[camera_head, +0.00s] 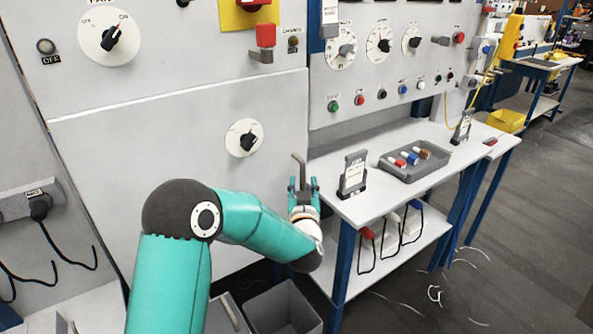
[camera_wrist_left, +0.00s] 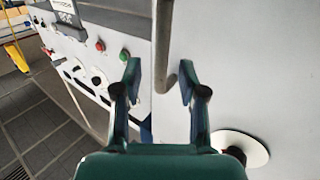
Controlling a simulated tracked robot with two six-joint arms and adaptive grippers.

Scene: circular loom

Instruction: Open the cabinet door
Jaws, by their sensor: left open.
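The cabinet door (camera_head: 110,150) is a large light-grey panel at the left of the head view. It looks closed, flush below the upper control panel. Its grey bent handle (camera_head: 299,170) sticks up near the door's right edge. My left gripper (camera_head: 303,186) is open at the handle, with one finger on either side of it in the picture. My right gripper is in neither view.
A round dial (camera_head: 244,138) sits on the door. A white workbench (camera_head: 390,200) stands right of the cabinet, bearing a grey tray (camera_head: 414,172) and a sign stand (camera_head: 353,175). A grey bin (camera_head: 285,308) sits below the gripper. The floor at right is mostly clear.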

